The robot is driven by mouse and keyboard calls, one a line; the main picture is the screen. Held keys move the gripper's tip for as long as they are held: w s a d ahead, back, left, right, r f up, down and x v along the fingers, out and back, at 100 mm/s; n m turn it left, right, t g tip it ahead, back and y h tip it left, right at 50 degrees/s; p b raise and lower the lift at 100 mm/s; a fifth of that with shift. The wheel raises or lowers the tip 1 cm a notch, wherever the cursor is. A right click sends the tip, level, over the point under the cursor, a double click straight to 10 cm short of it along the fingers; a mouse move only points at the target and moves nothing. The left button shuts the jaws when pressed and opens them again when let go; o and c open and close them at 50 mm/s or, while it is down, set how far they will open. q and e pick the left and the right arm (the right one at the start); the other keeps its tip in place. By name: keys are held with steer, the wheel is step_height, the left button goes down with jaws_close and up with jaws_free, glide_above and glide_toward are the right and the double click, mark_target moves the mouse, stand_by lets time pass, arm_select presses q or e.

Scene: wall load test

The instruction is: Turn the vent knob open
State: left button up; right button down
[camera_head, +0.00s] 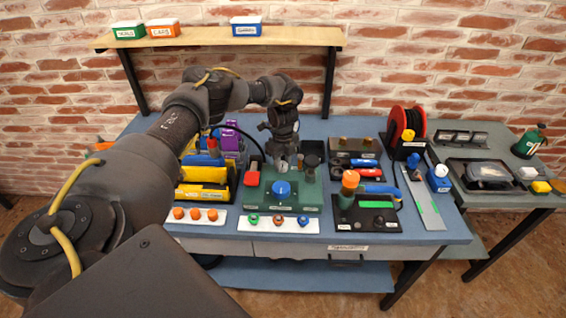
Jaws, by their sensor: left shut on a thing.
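My left arm reaches in from the left, over the bench, and its gripper (284,158) points down at the back of the green unit (308,197). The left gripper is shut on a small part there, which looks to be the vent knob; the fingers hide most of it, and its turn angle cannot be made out. A round blue knob (283,188) sits at the front of the green unit, apart from the fingers. A small pale gauge (282,168) shows just below the gripper. My right gripper is out of view.
Yellow bins (203,192) stand further left, and a black base with an orange-topped pipe (350,181) stands right. White strips with coloured knobs (278,225) line the front. A shelf (220,38) hangs above.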

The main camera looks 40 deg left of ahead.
arm_select(q)
steer(key=n+p, duration=0.3)
steer(key=n, duration=0.1)
steer(key=shift+r, duration=0.15)
steer(key=n+p, duration=0.4)
steer(key=n, duration=0.1)
steer(key=shift+n, duration=0.3)
steer(key=n+p, duration=0.3)
steer(key=n, duration=0.1)
steer(key=shift+n, duration=0.3)
steer(key=shift+n+p, duration=1)
steer(key=shift+n, duration=0.8)
steer(key=o, duration=1)
